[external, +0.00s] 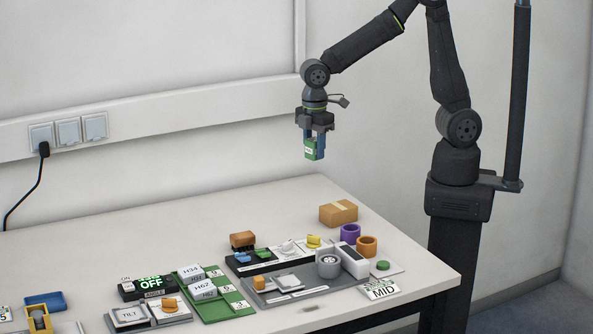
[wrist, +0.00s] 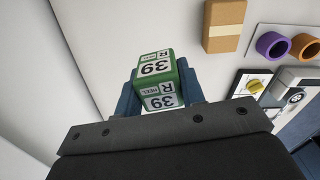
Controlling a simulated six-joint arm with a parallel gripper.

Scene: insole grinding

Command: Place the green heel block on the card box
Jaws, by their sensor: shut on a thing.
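My gripper (external: 314,146) is shut on the green heel block (external: 310,152) and holds it high above the back of the table. In the wrist view, the green heel block (wrist: 156,80) sits between the blue fingers of my gripper (wrist: 157,92). Its white labels read "39", "R" and "HEEL". The card box (external: 338,213) is brown with a lighter tape strip and lies on the table, below and to the right of my gripper. The card box also shows at the upper right of the wrist view (wrist: 223,27), apart from the block. Its top is bare.
A purple ring (external: 350,233) and an orange ring (external: 367,246) stand just in front of the card box. A dark tray (external: 262,297) with several parts and a green tray (external: 220,308) with labelled blocks lie further forward. The table left of the card box is clear.

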